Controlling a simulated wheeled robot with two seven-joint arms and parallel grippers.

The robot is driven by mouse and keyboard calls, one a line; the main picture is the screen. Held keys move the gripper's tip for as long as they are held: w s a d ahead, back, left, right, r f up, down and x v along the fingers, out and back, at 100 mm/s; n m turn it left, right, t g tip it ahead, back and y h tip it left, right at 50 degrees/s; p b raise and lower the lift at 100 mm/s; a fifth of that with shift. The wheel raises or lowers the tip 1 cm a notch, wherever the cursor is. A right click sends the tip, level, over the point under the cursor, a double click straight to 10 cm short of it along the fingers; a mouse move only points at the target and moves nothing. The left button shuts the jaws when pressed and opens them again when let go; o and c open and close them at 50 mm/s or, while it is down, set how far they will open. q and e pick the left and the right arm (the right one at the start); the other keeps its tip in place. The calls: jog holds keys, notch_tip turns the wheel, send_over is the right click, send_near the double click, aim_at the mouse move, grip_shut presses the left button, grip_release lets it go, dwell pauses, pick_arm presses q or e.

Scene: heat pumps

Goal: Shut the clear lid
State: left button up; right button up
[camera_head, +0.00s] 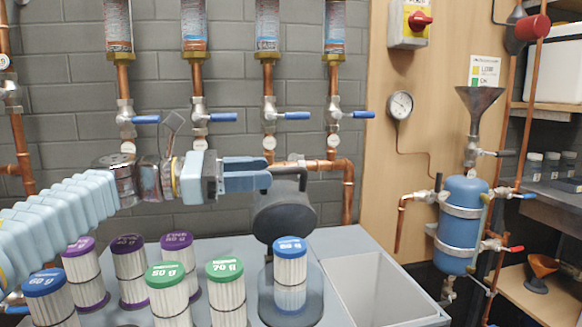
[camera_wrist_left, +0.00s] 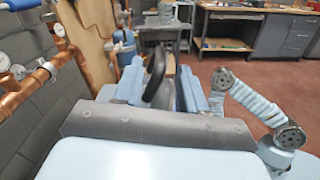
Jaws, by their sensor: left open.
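A round dark lid (camera_head: 285,217) with a black loop handle (camera_head: 291,170) stands raised and tilted at the back of a small canister base (camera_head: 265,309). I cannot tell how clear the lid is. A white pleated filter with a blue cap (camera_head: 290,250) stands upright on that base, in what looks like a clear shell. My left gripper (camera_head: 268,172) is open, its fingers close to the handle. In the left wrist view the black handle (camera_wrist_left: 155,73) shows between the two finger pads; contact cannot be told. My right gripper is not in view.
Several filters with blue, purple and green caps (camera_head: 226,268) stand on the grey bench at left. An open bin (camera_head: 375,290) lies to the right. Copper pipes with blue-handled valves (camera_head: 269,115) run along the wall behind. A blue tank (camera_head: 461,225) hangs at right.

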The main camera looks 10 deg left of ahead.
aim_at(275, 172)
pick_arm(q)
jog(key=x, duration=0.6)
jog(key=shift+p, duration=0.3)
grip_shut()
